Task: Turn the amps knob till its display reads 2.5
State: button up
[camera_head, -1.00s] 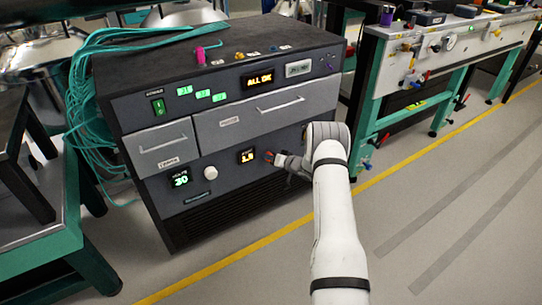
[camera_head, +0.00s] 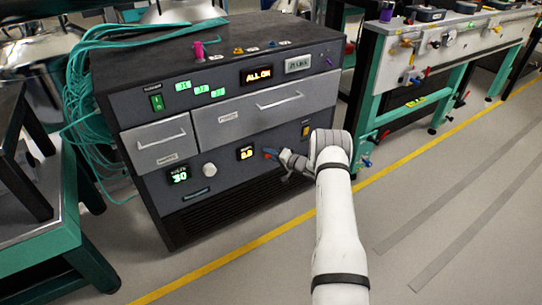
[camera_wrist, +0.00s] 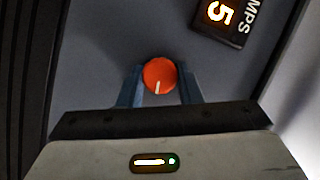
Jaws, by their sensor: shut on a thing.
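The amps knob (camera_wrist: 160,72) is round and orange-red with a white pointer line. In the wrist view it sits between the two blue fingertips of my gripper (camera_wrist: 160,88), which are shut on its sides. The pointer line runs toward the bottom of that view. The amps display (camera_head: 246,153) is left of the knob on the dark cabinet front; its orange digits are too small to read surely in the head view. In the wrist view the display (camera_wrist: 220,14) is cut off and tilted, and its visible digit looks like a 5. My gripper also shows at the panel in the head view (camera_head: 271,154).
Left of the amps display are a white knob (camera_head: 209,170) and a green volts display (camera_head: 179,175) reading about 30. Drawers (camera_head: 248,116) with handles are above. Teal cables (camera_head: 88,90) hang at the cabinet's left. The floor in front is clear.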

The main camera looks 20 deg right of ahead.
jog(key=shift+d+f, duration=0.1)
jog(key=o, duration=1)
jog(key=shift+c, duration=0.2)
jog(key=p+v, duration=0.2)
jog(key=v, duration=0.5)
jog(key=shift+s+d, duration=0.15)
jog(key=shift+s, duration=0.2)
jog(key=shift+r, duration=0.25)
